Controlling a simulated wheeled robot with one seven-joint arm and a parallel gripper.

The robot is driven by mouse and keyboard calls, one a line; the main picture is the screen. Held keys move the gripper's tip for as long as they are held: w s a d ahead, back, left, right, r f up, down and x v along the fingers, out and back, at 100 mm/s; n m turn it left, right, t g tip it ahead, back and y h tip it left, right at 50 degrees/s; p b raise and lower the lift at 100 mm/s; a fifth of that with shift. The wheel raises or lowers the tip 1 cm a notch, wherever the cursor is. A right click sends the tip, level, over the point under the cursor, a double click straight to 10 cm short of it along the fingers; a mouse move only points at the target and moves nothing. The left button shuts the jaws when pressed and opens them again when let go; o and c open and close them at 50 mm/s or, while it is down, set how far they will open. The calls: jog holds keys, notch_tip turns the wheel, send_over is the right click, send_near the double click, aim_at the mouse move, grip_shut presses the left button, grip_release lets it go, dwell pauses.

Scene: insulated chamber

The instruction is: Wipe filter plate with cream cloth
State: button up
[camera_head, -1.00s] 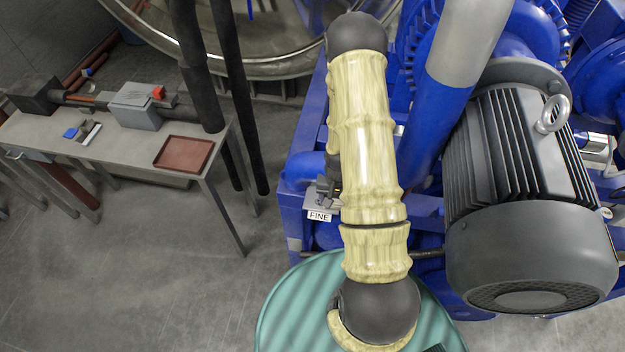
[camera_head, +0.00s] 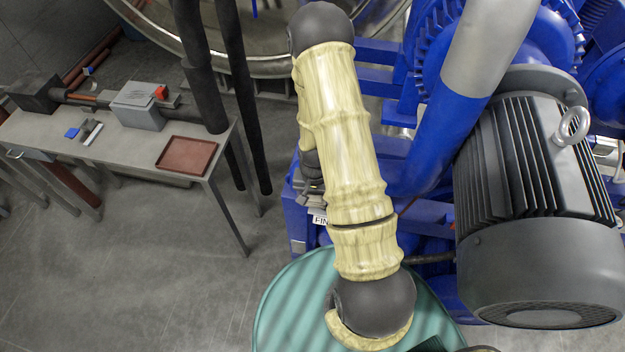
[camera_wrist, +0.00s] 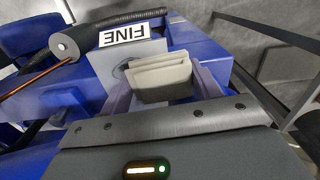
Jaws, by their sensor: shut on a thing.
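In the wrist view a folded cream cloth (camera_wrist: 160,72) sits between the two fingers of my gripper (camera_wrist: 163,88). My gripper is shut on it, and its pale layers point away from the palm. A light grey plate (camera_wrist: 122,72) with a round mark lies just behind the cloth, below the upside-down FINE label (camera_wrist: 124,36). I cannot tell whether this is the filter plate or whether the cloth touches it. In the head view the FINE label (camera_head: 320,220) is partly covered by my arm. The cloth and fingertips cannot be made out there.
A dark cylinder with a copper rod (camera_wrist: 66,46) lies beside the label. A large finned motor (camera_head: 540,220) and blue pipework (camera_head: 440,140) stand right of my arm. A grey bench (camera_head: 60,135) with a red tray (camera_head: 187,155) is at left. Floor between is clear.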

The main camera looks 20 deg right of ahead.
jog(key=r, duration=0.1)
jog(key=r+p, duration=0.1)
jog(key=r, duration=0.1)
jog(key=shift+s+d+r+p, duration=0.1)
jog(key=shift+s+d+p, duration=0.05)
jog(key=shift+s+p, duration=0.15)
jog(key=shift+w+a+r+p, duration=0.1)
jog(key=shift+a+r+p, duration=0.1)
jog(key=shift+r+p, duration=0.4)
jog(key=shift+d+r+p, duration=0.1)
jog(key=shift+r+p, duration=0.5)
jog(key=shift+r, duration=0.55)
jog(key=shift+f, duration=0.1)
